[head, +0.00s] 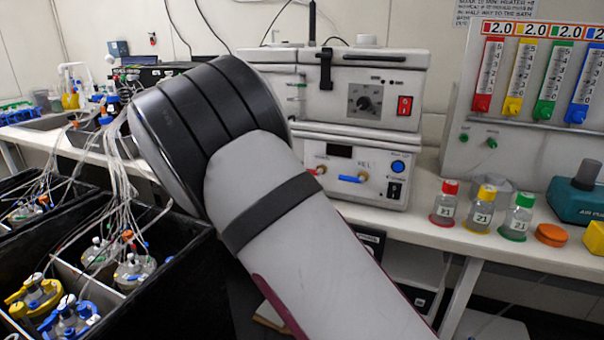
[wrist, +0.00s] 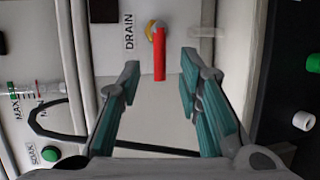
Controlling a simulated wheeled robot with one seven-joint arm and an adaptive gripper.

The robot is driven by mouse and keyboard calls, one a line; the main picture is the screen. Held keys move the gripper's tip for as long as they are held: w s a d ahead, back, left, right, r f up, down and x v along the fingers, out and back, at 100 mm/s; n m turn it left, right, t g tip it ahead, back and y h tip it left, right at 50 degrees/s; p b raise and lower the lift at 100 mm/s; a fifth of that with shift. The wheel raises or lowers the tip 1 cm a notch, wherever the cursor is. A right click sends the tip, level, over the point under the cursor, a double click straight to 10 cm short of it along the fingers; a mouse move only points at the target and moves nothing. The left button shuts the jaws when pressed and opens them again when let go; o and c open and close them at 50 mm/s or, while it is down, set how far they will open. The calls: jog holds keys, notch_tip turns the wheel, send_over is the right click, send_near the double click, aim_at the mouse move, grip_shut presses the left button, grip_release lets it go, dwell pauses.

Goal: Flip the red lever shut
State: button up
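The red lever (wrist: 159,55) shows in the wrist view, hanging down in the picture from a brass-coloured pivot beside the sideways DRAIN label on a pale panel. My gripper (wrist: 160,68) is open, with one teal-padded finger on each side of the lever and a gap on both sides. Nothing is held. Whether the fingertips reach as deep as the lever is hard to tell. In the head view, a small red handle (head: 315,170) shows at the left of the lower instrument front, just beside my arm. My gripper is hidden there behind my arm.
A blue lever (head: 352,179) sits right of the red handle, under a FILL label. In the wrist view, a black cable (wrist: 45,132) and a green SOAK button (wrist: 50,153) lie to the left. Capped bottles (head: 481,210) stand on the bench at right; tubed vessels (head: 130,270) fill the lower left.

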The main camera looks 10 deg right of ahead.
jog(key=v, duration=0.8)
jog(key=s+d+r+m+g+y+p, duration=0.2)
jog(key=s+d+r+g+y, duration=0.15)
jog(key=s+d, duration=0.45)
jog(key=s+d+r+m+g+y+p, duration=0.2)
jog(key=s+d+r+m+g, duration=0.15)
jog(key=s+d, duration=0.5)
jog(key=s+a+r+y+p, duration=0.1)
jog(key=s+r+y+p, duration=0.1)
jog(key=s, duration=0.7)
jog(key=s+a+r+m+t+y+p, duration=0.1)
jog(key=s+a+r+y+p, duration=0.1)
jog(key=s, duration=0.8)
jog(key=s+a+r+m+t+y+p, duration=0.1)
jog(key=s+a+r+y+p, duration=0.1)
jog(key=s, duration=0.8)
jog(key=shift+s+a+y, duration=0.2)
jog(key=shift+a+y, duration=0.05)
jog(key=shift+y, duration=0.5)
